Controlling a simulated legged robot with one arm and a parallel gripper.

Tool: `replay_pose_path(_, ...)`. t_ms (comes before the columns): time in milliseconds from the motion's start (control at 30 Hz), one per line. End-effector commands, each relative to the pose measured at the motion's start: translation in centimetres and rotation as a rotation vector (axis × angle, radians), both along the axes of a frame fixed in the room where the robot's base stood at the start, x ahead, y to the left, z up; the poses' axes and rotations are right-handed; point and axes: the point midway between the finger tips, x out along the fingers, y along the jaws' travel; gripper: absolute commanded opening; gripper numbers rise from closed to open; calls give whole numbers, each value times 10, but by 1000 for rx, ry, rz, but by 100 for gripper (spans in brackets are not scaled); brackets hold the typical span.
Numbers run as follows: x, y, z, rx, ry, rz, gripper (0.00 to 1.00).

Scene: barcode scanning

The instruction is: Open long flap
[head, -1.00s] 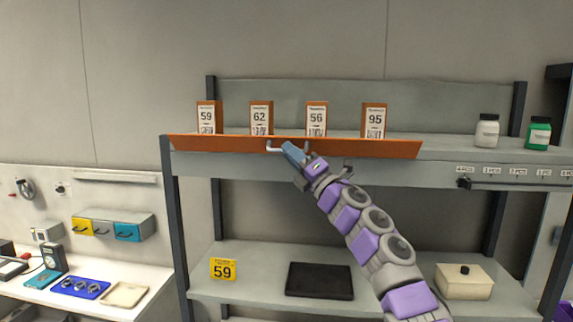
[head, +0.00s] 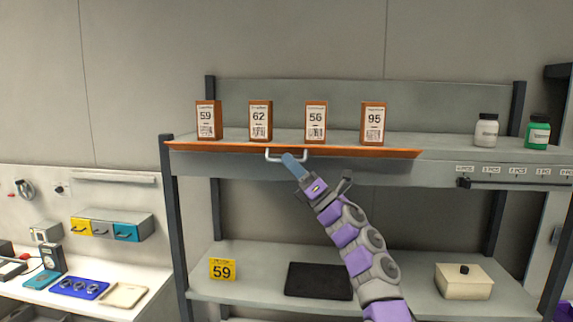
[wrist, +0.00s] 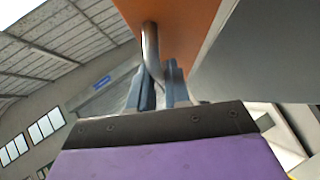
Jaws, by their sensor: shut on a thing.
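The long orange flap (head: 215,149) runs along the front edge of the upper shelf and is tilted outward and down, so it shows as a thin strip. A metal bar handle (head: 271,154) sits at its middle. My gripper (head: 290,160) is at the handle. In the wrist view the blue fingers of my gripper (wrist: 160,88) are closed around the curved handle (wrist: 150,50), with the orange flap (wrist: 185,25) above it. Several boxes with number labels, such as the 59 box (head: 207,121) and the 95 box (head: 373,123), stand behind the flap.
A white jar (head: 486,131) and a green jar (head: 538,132) stand on the upper shelf at right. A side table (head: 125,313) is at left.

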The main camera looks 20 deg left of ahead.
Motion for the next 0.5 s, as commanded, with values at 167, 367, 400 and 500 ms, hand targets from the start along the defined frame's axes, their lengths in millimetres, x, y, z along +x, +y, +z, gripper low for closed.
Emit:
replay_pose_path(167, 8, -4, -10, 1, 8, -11, 0)
replay_pose_path(367, 12, -1, -21, -2, 7, -9, 0)
replay_pose_path(400, 13, 0, -23, -1, 8, -9, 0)
replay_pose_path(500, 16, 2, -27, -2, 7, -8, 0)
